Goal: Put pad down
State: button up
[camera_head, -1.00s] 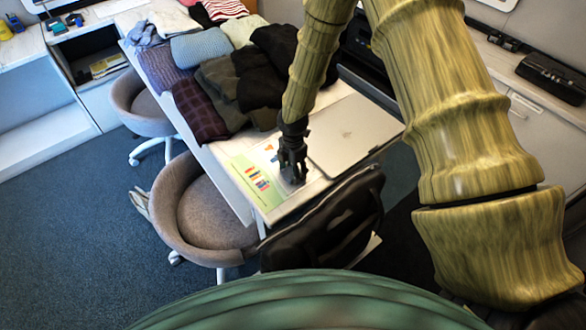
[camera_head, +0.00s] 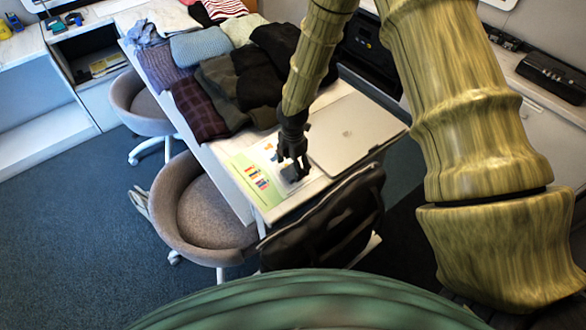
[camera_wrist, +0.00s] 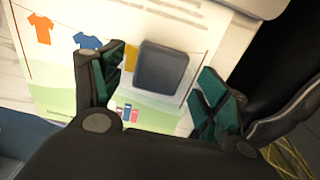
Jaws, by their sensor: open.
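The pad is a small dark grey rounded square (camera_wrist: 162,67), lying on a printed sheet (camera_wrist: 60,85) with pictures of clothes. In the head view the pad (camera_head: 291,173) is a dark spot on the sheet at the table's near end, partly hidden by my gripper. My gripper (camera_wrist: 165,95) is open, with one finger to each side of the pad in the wrist view. A gap shows between the pad and each finger. In the head view my gripper (camera_head: 293,163) hangs just above the sheet.
A silver laptop (camera_head: 345,132) lies right of the sheet. Folded clothes (camera_head: 235,85) cover the table's far part. A dark bag (camera_head: 325,225) hangs at the near edge. Grey chairs (camera_head: 205,215) stand along the left side.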

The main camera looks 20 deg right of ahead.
aim_at(293, 170)
notch_tip(293, 170, up, 10)
jog(key=b, duration=0.2)
dwell(0.3)
dwell(0.4)
